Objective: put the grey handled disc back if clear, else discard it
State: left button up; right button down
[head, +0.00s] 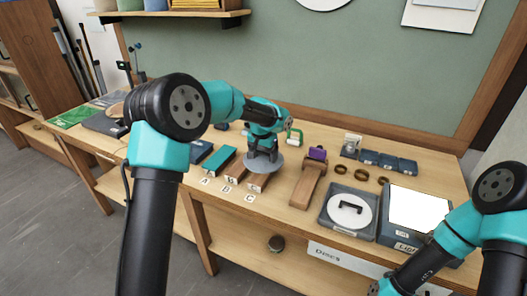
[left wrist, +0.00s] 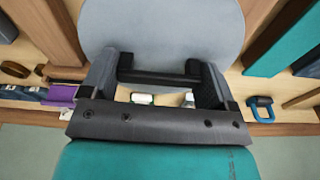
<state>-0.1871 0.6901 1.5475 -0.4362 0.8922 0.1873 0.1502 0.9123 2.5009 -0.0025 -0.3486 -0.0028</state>
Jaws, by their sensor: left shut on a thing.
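The grey disc (head: 272,164) is held level above the row of blocks on the table. In the left wrist view the grey disc (left wrist: 165,28) fills the top middle, and its black bar handle (left wrist: 158,72) lies between my fingers. My left gripper (head: 262,153) is shut on this handle. The disc's underside is hidden. A white disc (head: 338,214) with a black handle lies in a dark tray (head: 327,228) at the right. The right arm shows at the bottom right, with its gripper out of frame.
A light box (head: 420,207) with a bright white top stands right of the tray. A wooden stand (head: 306,187) with a purple top and several brass rings (head: 361,175) are nearby.

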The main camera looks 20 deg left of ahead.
aim_at(263, 159)
pick_arm(q)
jog(key=shift+f, duration=2.45)
jog(key=shift+f, duration=0.35)
jog(key=o, duration=1)
jog(key=shift+r, duration=0.1)
jog(key=shift+r, duration=3.9)
jog(key=shift+s+d, duration=0.1)
jog(key=shift+d, duration=0.05)
